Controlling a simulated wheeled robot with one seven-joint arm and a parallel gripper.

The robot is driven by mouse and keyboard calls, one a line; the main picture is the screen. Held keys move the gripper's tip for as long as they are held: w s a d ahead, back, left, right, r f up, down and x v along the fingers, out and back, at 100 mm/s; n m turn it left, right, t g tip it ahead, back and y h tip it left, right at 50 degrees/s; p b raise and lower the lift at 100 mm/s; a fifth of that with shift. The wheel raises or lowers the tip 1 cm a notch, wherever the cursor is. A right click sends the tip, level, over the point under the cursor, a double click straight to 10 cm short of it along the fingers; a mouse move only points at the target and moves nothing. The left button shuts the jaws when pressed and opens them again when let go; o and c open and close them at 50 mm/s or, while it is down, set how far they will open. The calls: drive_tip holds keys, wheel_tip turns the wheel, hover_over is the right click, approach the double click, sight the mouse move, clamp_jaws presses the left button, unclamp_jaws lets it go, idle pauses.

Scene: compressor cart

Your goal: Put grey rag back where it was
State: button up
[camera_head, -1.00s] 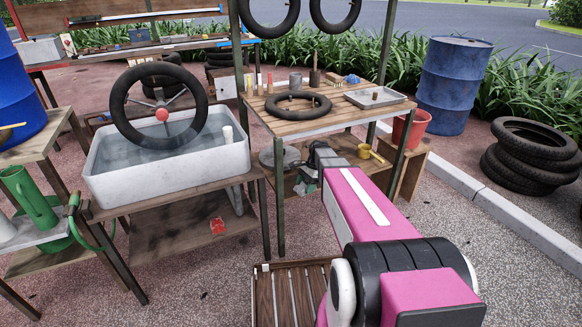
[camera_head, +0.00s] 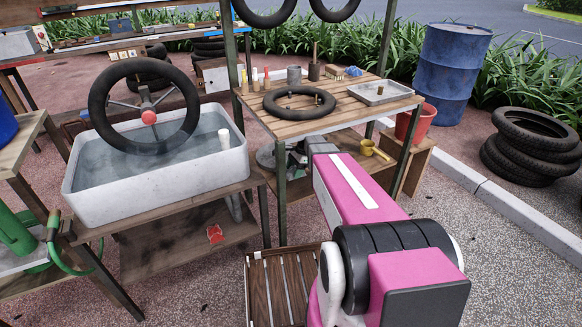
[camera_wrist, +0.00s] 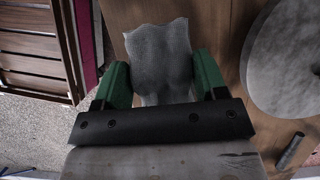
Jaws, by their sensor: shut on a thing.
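The grey rag (camera_wrist: 160,60) is held between the two green fingertips of my gripper (camera_wrist: 161,80) in the wrist view. It sticks out beyond the fingers over a brown wooden surface. Its lower part is hidden behind the dark bar of my gripper. In the head view my arm reaches under the wooden workbench (camera_head: 330,112), toward its lower shelf. My gripper and the rag cannot be made out there.
A round grey disc (camera_wrist: 288,60) lies right of my gripper, with a small dark cylinder (camera_wrist: 290,150) nearby. A water tub (camera_head: 160,190) stands left, a slatted wooden piece (camera_head: 272,285) below, a red bucket (camera_head: 409,122) right.

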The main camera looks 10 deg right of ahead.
sight(291, 187)
drive_tip(key=shift+w+a, duration=0.1)
drive_tip(key=shift+w, duration=0.15)
drive_tip(key=shift+f, duration=3.4)
drive_tip(key=shift+f, duration=0.55)
drive_tip(key=o, duration=0.9)
drive_tip(key=shift+v, duration=3.75)
